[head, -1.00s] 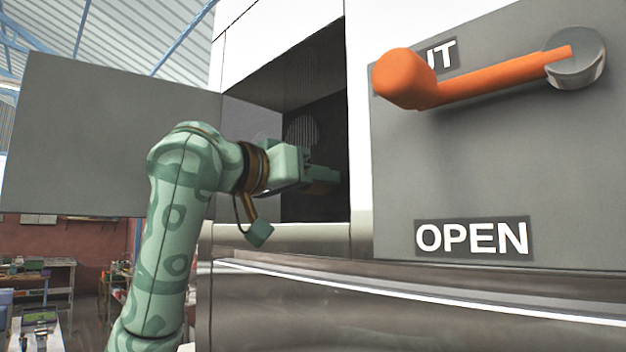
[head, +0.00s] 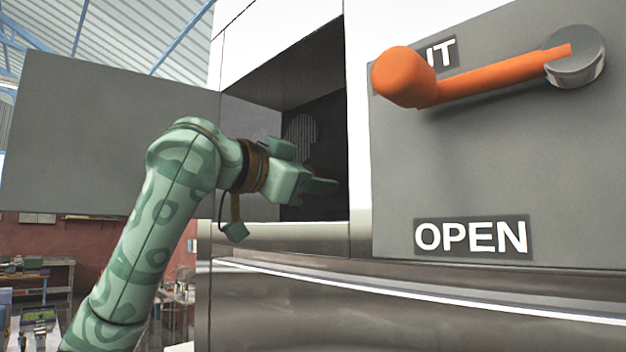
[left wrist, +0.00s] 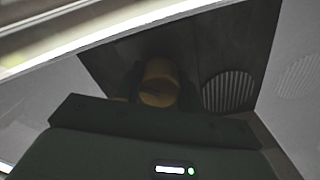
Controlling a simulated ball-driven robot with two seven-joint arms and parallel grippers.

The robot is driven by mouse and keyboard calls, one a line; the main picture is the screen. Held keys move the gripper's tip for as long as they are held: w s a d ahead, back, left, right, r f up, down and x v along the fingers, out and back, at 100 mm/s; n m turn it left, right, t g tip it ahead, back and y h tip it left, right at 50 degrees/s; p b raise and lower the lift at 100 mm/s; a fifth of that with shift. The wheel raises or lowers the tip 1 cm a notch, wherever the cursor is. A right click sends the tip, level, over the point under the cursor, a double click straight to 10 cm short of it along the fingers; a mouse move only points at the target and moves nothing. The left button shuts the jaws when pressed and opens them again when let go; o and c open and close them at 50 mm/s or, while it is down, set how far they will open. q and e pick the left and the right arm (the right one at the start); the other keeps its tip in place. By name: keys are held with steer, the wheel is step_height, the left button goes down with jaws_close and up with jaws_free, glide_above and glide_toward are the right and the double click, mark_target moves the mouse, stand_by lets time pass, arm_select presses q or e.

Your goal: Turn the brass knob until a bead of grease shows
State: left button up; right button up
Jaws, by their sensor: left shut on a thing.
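The brass knob (left wrist: 160,84) shows in the left wrist view as a dull yellow round shape inside a dark recess, between the dark fingers of my left gripper. In the head view my left gripper (head: 322,186) reaches into the open compartment of the white machine, and the knob is hidden there. The gripper is shut on the knob. No bead of grease can be made out in the dim recess. My right gripper is not in view.
An open grey door (head: 110,130) stands left of my left arm. An orange lever (head: 480,85) sticks out from a grey panel (head: 540,170) on the right, above an "OPEN" label (head: 470,236). A vent (left wrist: 229,91) lies right of the knob. A metal ledge runs below.

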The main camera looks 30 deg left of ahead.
arm_select(q)
steer(key=m, duration=0.5)
steer(key=shift+m, duration=1.6)
steer(key=shift+d+f, duration=0.1)
steer(key=o, duration=1)
steer(key=shift+s, duration=0.15)
steer(key=shift+s, duration=0.1)
